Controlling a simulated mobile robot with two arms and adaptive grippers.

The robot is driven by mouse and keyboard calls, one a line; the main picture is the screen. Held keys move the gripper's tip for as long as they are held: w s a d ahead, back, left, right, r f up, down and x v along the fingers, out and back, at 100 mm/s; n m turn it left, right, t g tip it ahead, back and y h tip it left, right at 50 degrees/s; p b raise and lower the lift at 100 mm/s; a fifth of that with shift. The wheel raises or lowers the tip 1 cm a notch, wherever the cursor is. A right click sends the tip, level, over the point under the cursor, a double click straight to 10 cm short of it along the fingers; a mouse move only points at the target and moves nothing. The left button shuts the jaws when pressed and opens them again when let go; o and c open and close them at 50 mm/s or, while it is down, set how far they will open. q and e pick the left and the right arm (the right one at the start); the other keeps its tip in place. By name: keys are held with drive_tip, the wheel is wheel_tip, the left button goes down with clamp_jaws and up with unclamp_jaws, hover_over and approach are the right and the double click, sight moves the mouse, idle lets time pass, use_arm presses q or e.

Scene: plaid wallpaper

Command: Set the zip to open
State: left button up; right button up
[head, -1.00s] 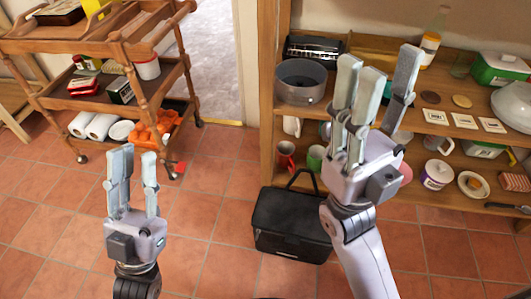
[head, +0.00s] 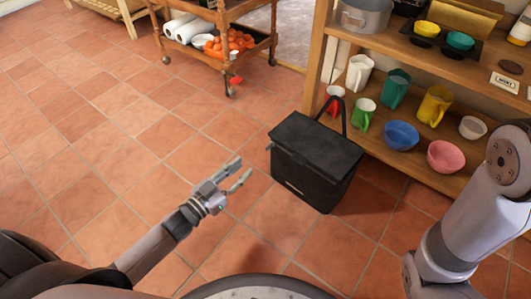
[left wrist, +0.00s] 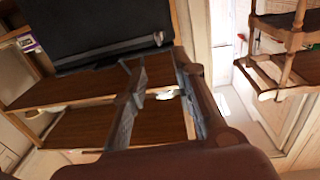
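A black box-shaped bag (head: 318,158) stands on the tiled floor in the head view, its flat top closed and its handle (head: 343,115) standing up at the back. I cannot make out the zip or its slider. My left gripper (head: 244,167) is left of the bag, fingers apart and empty, with a gap to its side. In the left wrist view, the open fingers (left wrist: 162,100) have nothing between them. A dark panel (left wrist: 95,25) with a grey strip along its edge, probably the bag, shows beyond them. My right arm shows at the right of the head view; its gripper is outside the frame.
A wooden shelf (head: 415,163) with cups and bowls stands right behind the bag. A pink bowl (head: 446,156) sits near its front edge. A wooden trolley (head: 215,55) stands at the back. The tiled floor left of the bag is clear.

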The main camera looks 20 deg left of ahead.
sight(269, 146)
use_arm(q)
drive_tip(key=b+x, duration=0.5)
drive_tip(key=x, duration=0.6)
drive_tip(key=shift+c, duration=0.3)
clamp_jaws()
